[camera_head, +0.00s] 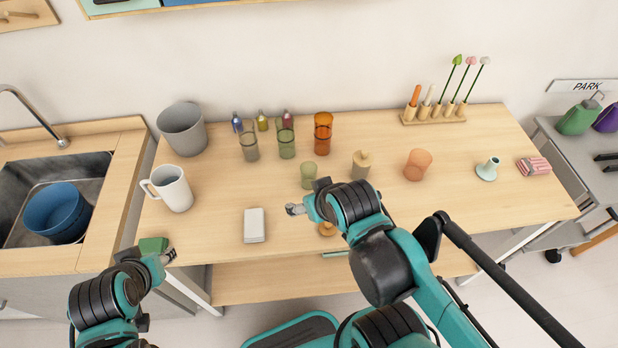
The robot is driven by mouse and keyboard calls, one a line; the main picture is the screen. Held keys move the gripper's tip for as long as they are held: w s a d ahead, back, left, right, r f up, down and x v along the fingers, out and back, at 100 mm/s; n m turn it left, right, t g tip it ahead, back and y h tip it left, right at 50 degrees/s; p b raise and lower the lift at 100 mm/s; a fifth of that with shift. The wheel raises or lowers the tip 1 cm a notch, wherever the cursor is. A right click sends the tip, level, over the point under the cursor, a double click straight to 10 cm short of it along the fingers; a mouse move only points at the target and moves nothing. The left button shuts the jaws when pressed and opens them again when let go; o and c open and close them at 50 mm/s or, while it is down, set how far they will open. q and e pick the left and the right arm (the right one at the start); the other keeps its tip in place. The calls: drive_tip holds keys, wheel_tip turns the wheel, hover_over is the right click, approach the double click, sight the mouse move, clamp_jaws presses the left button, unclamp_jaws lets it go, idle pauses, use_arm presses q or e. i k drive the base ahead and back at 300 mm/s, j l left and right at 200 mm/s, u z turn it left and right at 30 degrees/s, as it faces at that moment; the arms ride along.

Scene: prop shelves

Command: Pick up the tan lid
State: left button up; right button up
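A small tan jar (361,170) stands upright right of the table's middle, and a lighter tan lid (363,157) appears to sit on its top. A small round orange-tan piece (326,229) lies near the front edge, partly hidden by my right arm; I cannot tell what it is. My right gripper (293,209) is over the table's front middle, left of the jar and apart from it. Its fingers are too small to read. My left gripper (169,257) is at the table's front left corner, far from the jar; its opening is unclear.
The table's right front (470,205) is clear.

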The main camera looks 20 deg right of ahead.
sight(327, 229)
drive_tip(key=k+l+u, duration=0.15)
drive_tip(key=l+u, duration=0.2)
drive_tip(key=k+l+u, duration=0.2)
drive_tip(key=l+u, duration=0.15)
drive_tip(key=l, duration=0.15)
drive_tip(key=k+l+u, duration=0.5)
drive_tip(key=l+u, duration=0.2)
